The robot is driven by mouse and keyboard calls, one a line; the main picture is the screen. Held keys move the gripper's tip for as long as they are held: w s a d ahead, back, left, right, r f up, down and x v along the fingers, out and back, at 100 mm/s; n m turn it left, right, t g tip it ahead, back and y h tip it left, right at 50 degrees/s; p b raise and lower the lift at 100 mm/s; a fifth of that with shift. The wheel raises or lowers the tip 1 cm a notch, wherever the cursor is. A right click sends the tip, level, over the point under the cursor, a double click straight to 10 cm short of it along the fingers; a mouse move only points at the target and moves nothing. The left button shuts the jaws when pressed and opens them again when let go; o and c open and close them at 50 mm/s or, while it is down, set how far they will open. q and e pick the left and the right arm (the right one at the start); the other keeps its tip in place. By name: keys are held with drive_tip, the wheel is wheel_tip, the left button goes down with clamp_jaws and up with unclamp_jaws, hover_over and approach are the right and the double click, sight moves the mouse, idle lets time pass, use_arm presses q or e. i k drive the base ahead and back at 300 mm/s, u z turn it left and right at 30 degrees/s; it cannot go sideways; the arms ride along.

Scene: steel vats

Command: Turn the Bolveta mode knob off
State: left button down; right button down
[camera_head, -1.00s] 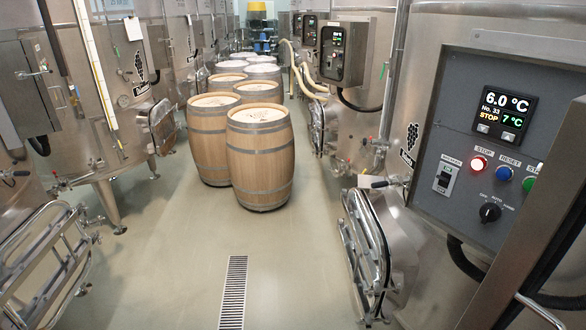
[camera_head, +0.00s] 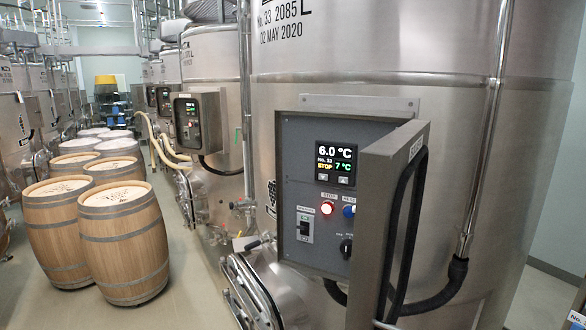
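A grey control panel (camera_head: 292,163) is set in a box on the near steel vat, right of centre. Its display (camera_head: 336,163) reads 6.0 °C, No. 33, STOP 7 °C. Below are a lit red stop button (camera_head: 327,209), a blue button (camera_head: 349,211) and a breaker switch (camera_head: 304,228). The black mode knob (camera_head: 346,248) is at the lower right of the panel, close to the open door's edge. Its setting is too small to read, and part of its label is hidden by the door. Neither of my grippers is in view.
The box door (camera_head: 388,220) stands open towards me and covers the panel's right side. A black hose (camera_head: 440,300) runs below it. A vat hatch (camera_head: 265,290) juts out at lower left of the panel. Wooden barrels (camera_head: 125,245) stand at left, with open floor between.

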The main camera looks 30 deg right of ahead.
sight(345, 247)
drive_tip(key=z, duration=1.25)
